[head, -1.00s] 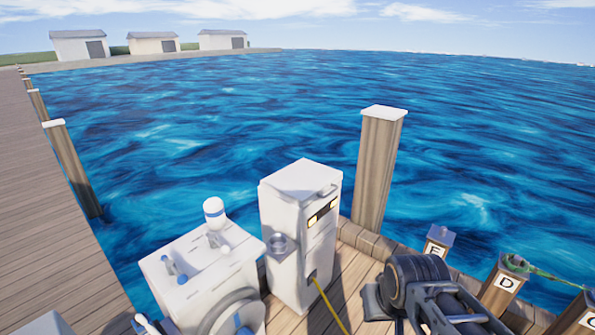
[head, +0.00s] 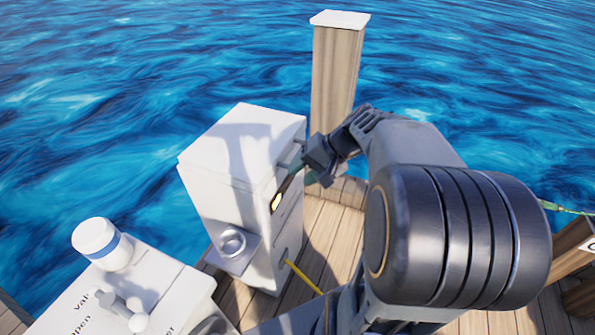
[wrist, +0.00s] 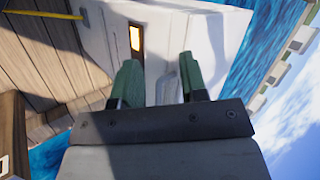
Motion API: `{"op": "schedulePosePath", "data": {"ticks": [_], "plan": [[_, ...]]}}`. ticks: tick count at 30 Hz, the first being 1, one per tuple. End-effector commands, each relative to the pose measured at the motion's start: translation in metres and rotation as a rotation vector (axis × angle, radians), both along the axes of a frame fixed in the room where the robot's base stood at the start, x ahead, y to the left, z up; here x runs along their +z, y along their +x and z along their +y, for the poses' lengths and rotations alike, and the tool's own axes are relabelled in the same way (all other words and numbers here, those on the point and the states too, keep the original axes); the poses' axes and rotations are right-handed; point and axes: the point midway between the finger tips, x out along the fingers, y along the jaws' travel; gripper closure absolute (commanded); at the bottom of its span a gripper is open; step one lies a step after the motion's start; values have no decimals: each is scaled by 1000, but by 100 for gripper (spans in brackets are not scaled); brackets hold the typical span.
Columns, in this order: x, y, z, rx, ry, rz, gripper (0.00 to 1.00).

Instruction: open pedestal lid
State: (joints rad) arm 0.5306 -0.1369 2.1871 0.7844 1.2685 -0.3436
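The white pedestal (head: 228,205) stands upright on the dock in the head view, its lid (head: 228,140) lying closed on top. A lit yellow panel (head: 276,202) is on its right-hand face, and it also shows in the wrist view (wrist: 135,38). A small pale handle (head: 291,154) sits near the lid's edge, partly behind my gripper. My gripper (head: 298,172) is at that face, close to the handle. In the wrist view its two green fingers (wrist: 158,68) are apart, facing the white pedestal (wrist: 190,32), with nothing clearly held between them. Whether they touch the handle I cannot tell.
A metal cup-like fitting (head: 231,243) juts from the pedestal's front. A yellow cable (head: 303,277) runs from its base. A wooden post (head: 335,75) stands behind, with water beyond.

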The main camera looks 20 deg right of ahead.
Motion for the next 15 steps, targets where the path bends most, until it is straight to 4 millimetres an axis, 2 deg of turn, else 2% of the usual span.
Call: {"op": "schedulePosePath", "data": {"ticks": [1,6,9,12,15], "plan": [[-29,12,-20,-59,90,-29,60],[-46,39,-81,-205,325,-201,60],[-50,46,-113,-268,404,-293,60],[-51,48,-134,-308,449,-360,60],[-52,53,-141,-327,472,-396,60]]}}
